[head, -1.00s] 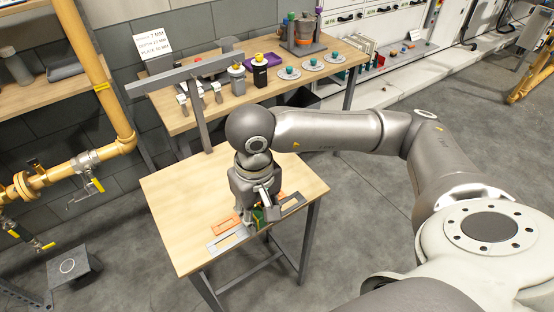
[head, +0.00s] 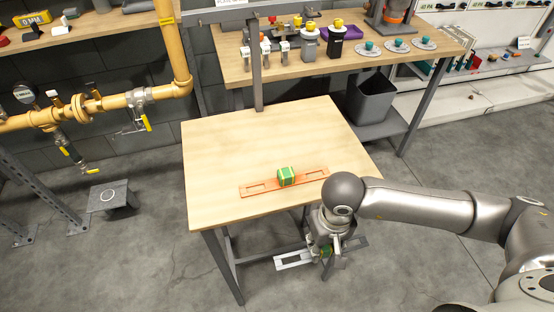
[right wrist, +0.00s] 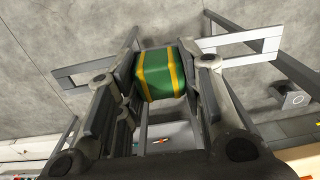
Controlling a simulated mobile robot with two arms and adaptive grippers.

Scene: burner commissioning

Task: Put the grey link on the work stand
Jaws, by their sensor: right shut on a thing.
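The grey link (head: 293,260) is a slotted bar with a green, yellow-striped block (right wrist: 160,74) at its middle. My right gripper (head: 327,250) is shut on that block and holds the link off the table, beyond the front right edge and over the floor. In the right wrist view the link's slotted ends (right wrist: 255,45) stick out on both sides of the fingers. A low grey stand (head: 112,198) with a white ring on top is on the floor at the left; I cannot tell whether it is the work stand. My left gripper is not in view.
The wooden table (head: 240,150) carries an orange link (head: 258,187) with its own green block; the rest of its top is clear. Yellow pipework (head: 60,117) runs at the left. A bench (head: 270,72) with several fittings and a dark bin (head: 370,100) are behind.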

